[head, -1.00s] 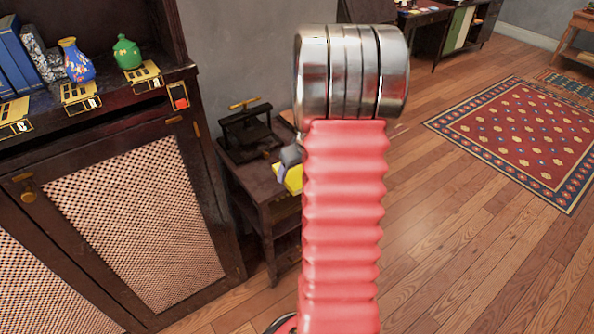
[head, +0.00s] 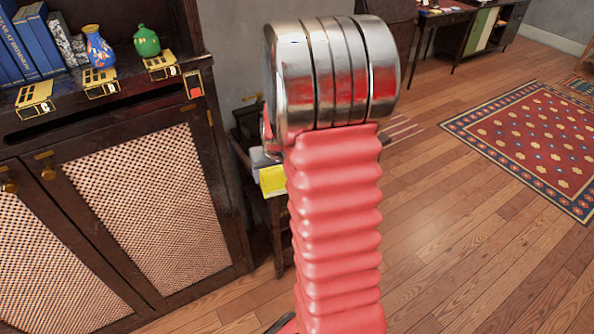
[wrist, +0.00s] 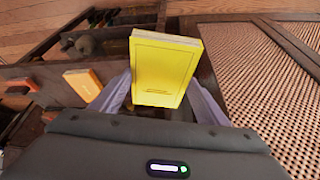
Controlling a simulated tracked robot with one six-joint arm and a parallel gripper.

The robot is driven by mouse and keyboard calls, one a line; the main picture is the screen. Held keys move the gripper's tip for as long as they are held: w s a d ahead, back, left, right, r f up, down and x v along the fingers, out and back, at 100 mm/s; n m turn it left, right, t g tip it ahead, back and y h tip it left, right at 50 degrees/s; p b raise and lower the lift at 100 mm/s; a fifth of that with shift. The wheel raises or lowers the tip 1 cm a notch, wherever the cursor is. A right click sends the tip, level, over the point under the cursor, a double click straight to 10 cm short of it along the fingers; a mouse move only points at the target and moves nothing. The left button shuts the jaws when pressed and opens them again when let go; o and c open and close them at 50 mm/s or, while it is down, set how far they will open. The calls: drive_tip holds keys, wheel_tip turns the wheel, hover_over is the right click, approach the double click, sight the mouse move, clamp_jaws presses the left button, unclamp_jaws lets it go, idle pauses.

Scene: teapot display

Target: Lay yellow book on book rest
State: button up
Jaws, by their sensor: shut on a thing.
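The yellow book (wrist: 165,68) stands in the middle of the wrist view, its plain cover facing the camera. My gripper (wrist: 162,92) is shut on its lower part, with a grey finger at each side. In the head view the yellow book (head: 272,180) shows only in part, left of my red arm, which hides the rest of it and most of the gripper. The book appears to be in front of a small dark side table. I cannot make out a book rest in either view.
A dark cabinet (head: 140,220) with mesh doors stands close on the left. Its shelf holds blue books (head: 35,38), a blue vase (head: 99,47) and a green pot (head: 146,41). An orange block-like item (wrist: 83,84) lies left in the wrist view.

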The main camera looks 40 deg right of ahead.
drive_tip(key=w+a+r+n+y, duration=0.1)
drive_tip(key=w+a+n, duration=0.1)
drive_tip(key=a, duration=1.2)
drive_tip(key=w+a+r+n+y, duration=0.1)
drive_tip(key=w+a+r+n, duration=0.1)
drive_tip(key=a, duration=1.2)
drive_tip(key=w+n, duration=0.1)
drive_tip(key=w, duration=0.1)
drive_tip(key=shift+w+t, duration=0.3)
drive_tip(key=shift+w, duration=0.1)
